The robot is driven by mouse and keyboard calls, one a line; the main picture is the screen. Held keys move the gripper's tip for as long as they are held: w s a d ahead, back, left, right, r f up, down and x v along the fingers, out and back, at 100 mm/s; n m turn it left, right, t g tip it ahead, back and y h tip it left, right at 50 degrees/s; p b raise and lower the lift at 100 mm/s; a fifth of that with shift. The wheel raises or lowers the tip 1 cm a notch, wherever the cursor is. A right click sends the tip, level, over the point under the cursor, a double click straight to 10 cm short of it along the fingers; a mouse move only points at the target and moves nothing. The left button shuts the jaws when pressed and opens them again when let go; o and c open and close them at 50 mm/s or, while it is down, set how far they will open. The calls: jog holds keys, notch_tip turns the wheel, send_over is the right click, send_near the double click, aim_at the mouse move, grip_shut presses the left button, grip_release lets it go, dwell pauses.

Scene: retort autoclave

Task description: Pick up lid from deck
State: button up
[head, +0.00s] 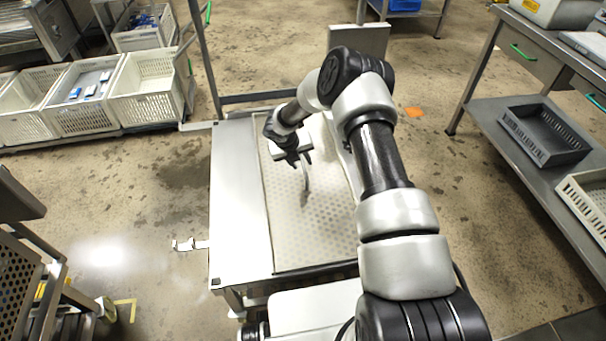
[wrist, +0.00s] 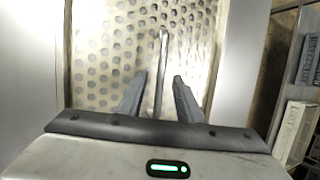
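The lid (head: 310,235) appears to be the pale perforated plate lying flat on the deck (head: 238,240) of a metal cart. It also fills much of the wrist view (wrist: 100,45). A narrow grey bar (head: 305,190), seemingly its handle, stands out over its middle. My gripper (head: 301,160) is over the far half of the plate, pointing down. In the wrist view my gripper (wrist: 160,80) is open, with one finger on each side of the bar (wrist: 163,50). I see gaps between bar and fingers. My arm hides part of the plate's right side.
White crates (head: 145,85) with a few blue items stand on a rack at the left. A steel bench (head: 545,165) with a dark crate (head: 545,135) on its lower shelf is at the right. The cart has an upright rail (head: 205,65). Wet floor lies clear on the left.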

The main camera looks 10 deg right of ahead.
jog(key=x, duration=0.3)
grip_shut()
dwell(1.3)
jog(key=shift+w+r, duration=0.1)
jog(key=shift+r, duration=0.05)
